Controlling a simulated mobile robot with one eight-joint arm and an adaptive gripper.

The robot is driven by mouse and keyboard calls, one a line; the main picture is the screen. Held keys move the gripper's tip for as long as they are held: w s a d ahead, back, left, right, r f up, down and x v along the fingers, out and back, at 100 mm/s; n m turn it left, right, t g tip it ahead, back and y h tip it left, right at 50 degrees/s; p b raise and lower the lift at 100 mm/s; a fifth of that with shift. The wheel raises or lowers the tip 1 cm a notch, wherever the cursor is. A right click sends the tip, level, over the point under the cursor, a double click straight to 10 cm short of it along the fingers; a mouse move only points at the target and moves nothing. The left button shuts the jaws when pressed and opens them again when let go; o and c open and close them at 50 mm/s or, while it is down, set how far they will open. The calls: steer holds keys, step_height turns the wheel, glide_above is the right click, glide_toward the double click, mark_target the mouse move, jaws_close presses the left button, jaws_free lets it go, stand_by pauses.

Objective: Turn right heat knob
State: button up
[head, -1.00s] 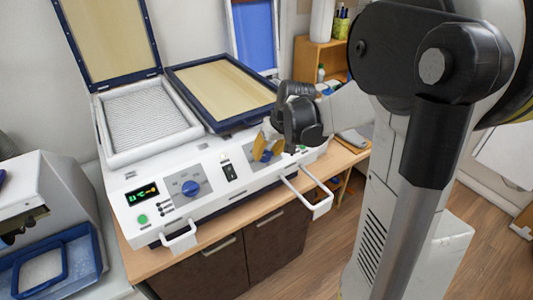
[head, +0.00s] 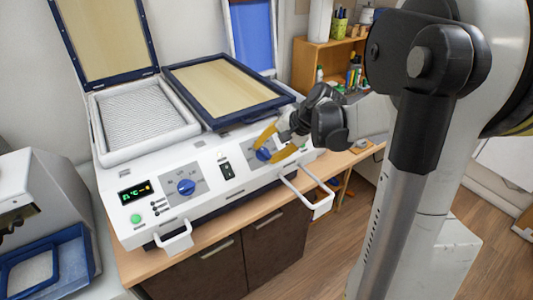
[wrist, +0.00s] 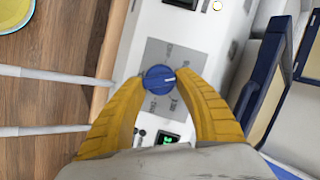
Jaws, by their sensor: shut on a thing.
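The right heat knob (head: 263,155) is a blue dial on a grey plate on the white machine's sloped front panel. In the wrist view the knob (wrist: 158,79) sits between the yellow fingertips, its white mark pointing to the right. My gripper (head: 265,152) reaches in from the right and is shut on this knob, one finger on each side. In the wrist view my gripper (wrist: 163,82) hides little of the dial plate. A matching left knob (head: 186,187) stands further left on the panel, untouched.
White handles (head: 309,192) and (head: 174,239) stick out from the machine's front. A black switch (head: 227,170) lies between the knobs. The navy-framed lids (head: 222,86) are behind. A second machine (head: 45,215) stands at the left, and a wooden shelf (head: 312,62) at the back right.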

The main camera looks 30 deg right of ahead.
steer(key=m, duration=0.1)
steer(key=m+t+b, duration=0.1)
steer(key=m, duration=0.1)
steer(key=shift+s+f+m, duration=0.15)
steer(key=shift+f+m, duration=0.05)
steer(key=shift+m, duration=0.1)
steer(key=m+t+b, duration=0.1)
steer(key=m, duration=0.2)
steer(key=shift+f+m+y+b, duration=0.1)
steer(key=shift+m+y+b, duration=0.2)
steer(key=m+t+b, duration=0.1)
steer(key=m, duration=0.2)
steer(key=m+t+h, duration=0.1)
steer(key=m, duration=0.2)
steer(key=shift+s+a+m+b, duration=0.1)
steer(key=shift+s+m+b, duration=0.05)
steer(key=shift+m+b, duration=0.25)
steer(key=shift+m+t, duration=0.3)
steer(key=o, duration=1.2)
